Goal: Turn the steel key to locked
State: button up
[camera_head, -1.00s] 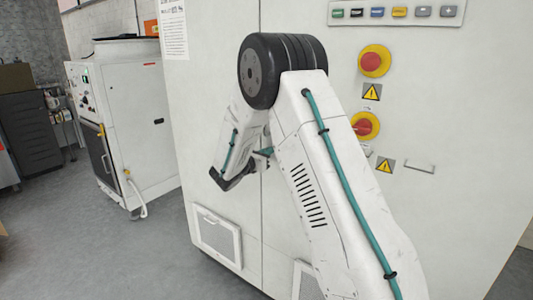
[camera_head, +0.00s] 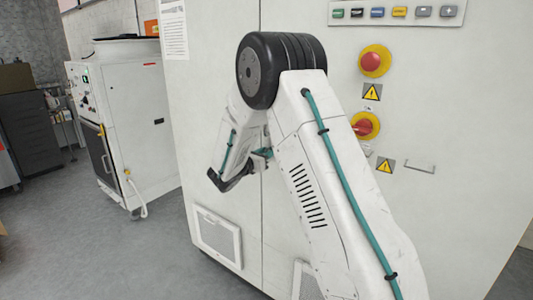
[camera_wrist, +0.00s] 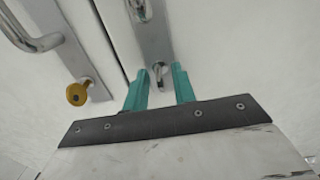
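The steel key (camera_wrist: 159,73) sits in a lock at the lower end of a metal handle plate (camera_wrist: 153,38) in the wrist view. My gripper (camera_wrist: 159,72) is open, with its two teal fingers apart, one on each side of the key in the picture. I see a gap between the key and each finger; I cannot tell how deep the key lies between them. In the head view, my gripper (camera_head: 262,153) is low at the white cabinet's front, partly hidden by my arm. The steel key is not visible there.
A brass key (camera_wrist: 77,95) sits in another plate to the left, below a curved handle (camera_wrist: 32,40). In the head view, the cabinet (camera_head: 455,110) carries red emergency buttons (camera_head: 372,61) on the right. A white machine (camera_head: 135,115) stands at the left, with open floor before it.

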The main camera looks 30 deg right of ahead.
jog(key=v, duration=0.7)
dwell(0.4)
jog(key=s+a+m+g+y, duration=0.2)
jog(key=s+m+g+y, duration=0.65)
jog(key=s, duration=1.25)
jog(key=s+a+r+m+t+y, duration=0.1)
jog(key=s+a+r+m+y, duration=0.2)
jog(key=s+a+m, duration=0.4)
jog(key=s+a+r+m+t+y, duration=0.2)
jog(key=s+a+r+m+y, duration=0.2)
jog(key=s, duration=1)
jog(key=shift+s+a+r+m+y, duration=0.35)
jog(key=shift+a+m+y, duration=0.4)
jog(key=shift+a+m, duration=0.6)
jog(key=shift+f+t, duration=0.1)
jog(key=shift+t, duration=0.15)
